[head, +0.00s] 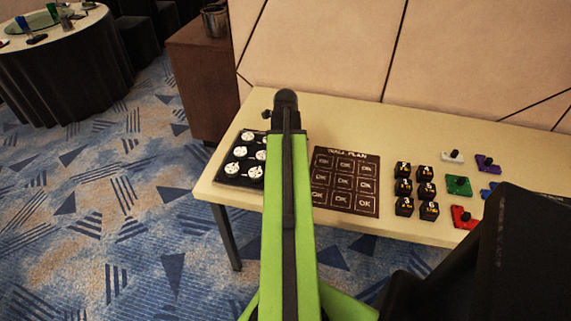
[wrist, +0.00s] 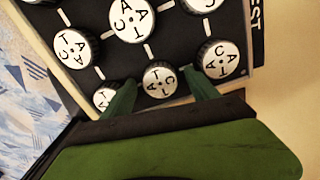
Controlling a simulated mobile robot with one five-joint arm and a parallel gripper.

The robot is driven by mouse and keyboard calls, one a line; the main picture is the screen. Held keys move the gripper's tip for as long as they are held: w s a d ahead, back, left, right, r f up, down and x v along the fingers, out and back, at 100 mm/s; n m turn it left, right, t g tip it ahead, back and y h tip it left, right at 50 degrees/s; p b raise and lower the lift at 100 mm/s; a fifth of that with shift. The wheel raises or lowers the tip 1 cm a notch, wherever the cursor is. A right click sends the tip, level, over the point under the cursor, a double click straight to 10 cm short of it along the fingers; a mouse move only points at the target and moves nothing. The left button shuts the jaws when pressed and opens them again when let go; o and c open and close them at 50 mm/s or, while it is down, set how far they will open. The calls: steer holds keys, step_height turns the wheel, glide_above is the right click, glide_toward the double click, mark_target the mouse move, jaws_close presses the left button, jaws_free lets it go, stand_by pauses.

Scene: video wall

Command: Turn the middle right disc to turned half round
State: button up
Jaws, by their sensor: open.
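The black disc board (head: 224,180) lies at the left end of the table, its right part hidden behind my arm. In the wrist view the board (wrist: 190,30) appears turned, with its lettered edge to the right. The middle right disc (wrist: 160,80), white-faced with black letters and a dark ridged rim, is the centre one of the row nearest my gripper. My gripper (wrist: 160,94) is open, with one green finger on each side of this disc. I cannot tell whether the fingers touch it. In the head view my arm hides the fingers.
Neighbouring discs (wrist: 219,58) and (wrist: 107,95) sit close outside the fingers. A dark WALL PLAN panel (head: 345,181) lies right of my arm. Beyond it are several black cubes (head: 404,188) and coloured pieces (head: 459,186). A wall stands behind the table (head: 390,124).

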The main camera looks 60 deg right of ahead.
steer(key=shift+c, duration=0.2)
steer(key=c, duration=1.3)
steer(key=shift+c, duration=0.2)
